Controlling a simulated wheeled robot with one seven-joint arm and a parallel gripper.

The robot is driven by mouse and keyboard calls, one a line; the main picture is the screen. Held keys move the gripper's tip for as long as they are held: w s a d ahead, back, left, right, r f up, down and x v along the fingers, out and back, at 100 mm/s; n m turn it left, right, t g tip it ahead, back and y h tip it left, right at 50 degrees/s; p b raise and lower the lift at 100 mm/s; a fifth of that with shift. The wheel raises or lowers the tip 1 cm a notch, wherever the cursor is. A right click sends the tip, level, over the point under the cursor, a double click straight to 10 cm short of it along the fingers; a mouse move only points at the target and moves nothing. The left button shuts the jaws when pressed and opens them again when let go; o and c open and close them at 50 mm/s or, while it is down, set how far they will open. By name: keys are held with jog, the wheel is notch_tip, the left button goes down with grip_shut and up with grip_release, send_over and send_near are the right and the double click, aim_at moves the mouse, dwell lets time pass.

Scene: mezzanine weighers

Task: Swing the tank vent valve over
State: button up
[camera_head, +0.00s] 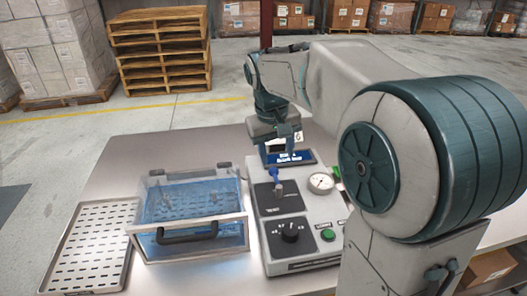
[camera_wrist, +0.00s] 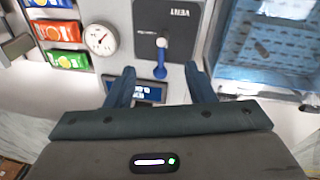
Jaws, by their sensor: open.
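The tank vent valve (camera_head: 278,186) stands on the dark upper panel of a grey control box (camera_head: 268,233) in the head view. Its blue lever points away from me, toward the box's back edge. My gripper (camera_wrist: 159,72) is open, with one blue finger on each side of the lever. I see gaps on both sides; how high the fingers are above the box I cannot tell. In the head view my gripper's fingers are mostly hidden.
A round gauge (camera_head: 320,182) sits right of the valve. A black knob (camera_head: 290,232) and green button (camera_head: 328,235) are nearer. A clear blue tank (camera_head: 190,240) and slotted tray (camera_head: 92,250) stand left. Colourful packets (camera_wrist: 63,32) lie beside the box.

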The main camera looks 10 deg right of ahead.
send_near(273, 169)
jog(key=shift+n+g+h, duration=0.3)
jog(key=shift+g, duration=0.1)
jog(key=f, duration=0.3)
jog(key=d+f, duration=0.1)
jog(key=f, duration=0.2)
jog(key=w+f, duration=0.1)
jog(key=f, duration=0.2)
jog(key=shift+d+f+p, duration=0.2)
jog(key=shift+f+p, duration=0.05)
jog(key=shift+p, duration=0.15)
grip_shut()
